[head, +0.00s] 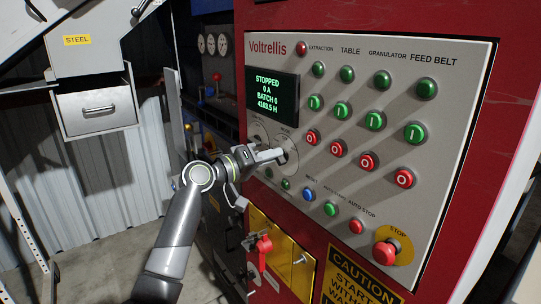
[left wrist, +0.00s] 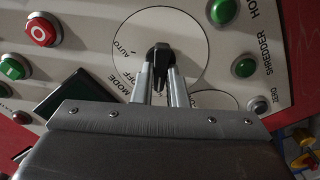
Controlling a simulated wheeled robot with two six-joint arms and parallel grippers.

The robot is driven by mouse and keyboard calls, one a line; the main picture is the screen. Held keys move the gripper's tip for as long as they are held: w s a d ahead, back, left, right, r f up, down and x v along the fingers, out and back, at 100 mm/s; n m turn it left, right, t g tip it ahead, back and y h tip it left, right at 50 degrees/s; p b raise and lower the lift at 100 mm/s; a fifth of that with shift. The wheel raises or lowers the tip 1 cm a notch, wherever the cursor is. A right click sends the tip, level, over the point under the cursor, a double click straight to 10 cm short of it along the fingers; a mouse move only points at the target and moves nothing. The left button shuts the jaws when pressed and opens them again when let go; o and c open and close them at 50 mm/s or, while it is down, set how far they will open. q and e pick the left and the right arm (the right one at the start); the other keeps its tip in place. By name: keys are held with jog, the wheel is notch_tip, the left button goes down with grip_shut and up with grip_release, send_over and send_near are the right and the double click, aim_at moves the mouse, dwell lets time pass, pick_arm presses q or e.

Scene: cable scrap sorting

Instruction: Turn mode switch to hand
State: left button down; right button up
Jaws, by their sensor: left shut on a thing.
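The mode switch (left wrist: 158,52) is a black knob on a round pale dial plate (left wrist: 188,30), with the words MODE, OFF and AUTO to the left of the knob in the left wrist view. My left gripper (left wrist: 161,82) is shut on the knob, one finger on each side. In the head view, my left gripper (head: 277,155) reaches the dial from the left and covers much of it. The knob's exact pointing direction is hard to tell, and no HAND mark is readable. My right gripper is not in view.
The grey control panel (head: 455,100) carries a lit display (head: 272,92) reading STOPPED. Several green and red buttons lie close to the right of the dial. A red stop button (head: 385,252) is at lower right. A red handle (head: 263,250) sits on a yellow plate below.

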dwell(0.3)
pick_arm(q)
jog(key=c, duration=1.5)
grip_release()
jog(key=shift+o, duration=0.2)
jog(key=shift+a, duration=0.1)
jog(key=b+v, duration=0.5)
jog(key=v, duration=1.2)
